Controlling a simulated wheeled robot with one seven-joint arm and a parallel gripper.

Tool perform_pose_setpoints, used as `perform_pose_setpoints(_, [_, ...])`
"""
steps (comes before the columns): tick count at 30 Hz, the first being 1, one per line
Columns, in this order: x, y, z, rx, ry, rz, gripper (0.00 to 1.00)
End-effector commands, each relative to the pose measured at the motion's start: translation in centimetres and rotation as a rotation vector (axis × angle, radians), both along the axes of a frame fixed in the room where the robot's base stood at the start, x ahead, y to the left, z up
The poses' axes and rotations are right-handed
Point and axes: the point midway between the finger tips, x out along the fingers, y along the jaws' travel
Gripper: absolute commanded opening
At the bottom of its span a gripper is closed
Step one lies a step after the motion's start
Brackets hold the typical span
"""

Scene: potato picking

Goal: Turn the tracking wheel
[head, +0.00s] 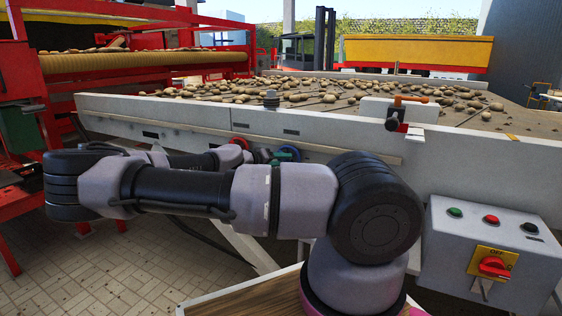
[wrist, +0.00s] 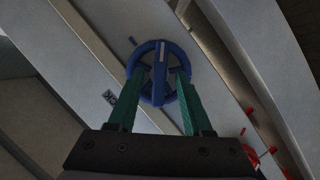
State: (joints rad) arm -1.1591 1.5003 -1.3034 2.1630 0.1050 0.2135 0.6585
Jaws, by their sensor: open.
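A blue handwheel (wrist: 158,50) with spokes and a pale mark on its central bar is mounted on the grey side of the conveyor. In the head view the wheel (head: 289,152) shows only in part behind my arm. My gripper (wrist: 158,76) is open, with its two green fingers pointing at the wheel. The fingers overlap the left and right sides of the wheel, with the central bar between them. I cannot tell whether they touch it. In the head view my gripper (head: 272,157) is partly hidden by my arm.
A red wheel (head: 239,143) is on the same panel, left of the blue one; part of it shows in the wrist view (wrist: 251,157). A control box (head: 490,250) with buttons and a red switch stands at the right. Potatoes lie on the conveyor belt (head: 480,122) above the panel.

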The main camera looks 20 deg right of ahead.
Motion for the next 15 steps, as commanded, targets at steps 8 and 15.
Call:
perform_pose_setpoints(8, [0.04, -0.11, -0.05, 0.0, 0.0, 0.0, 0.5])
perform_pose_setpoints(15, [0.05, -0.09, -0.04, 0.0, 0.001, 0.0, 0.0])
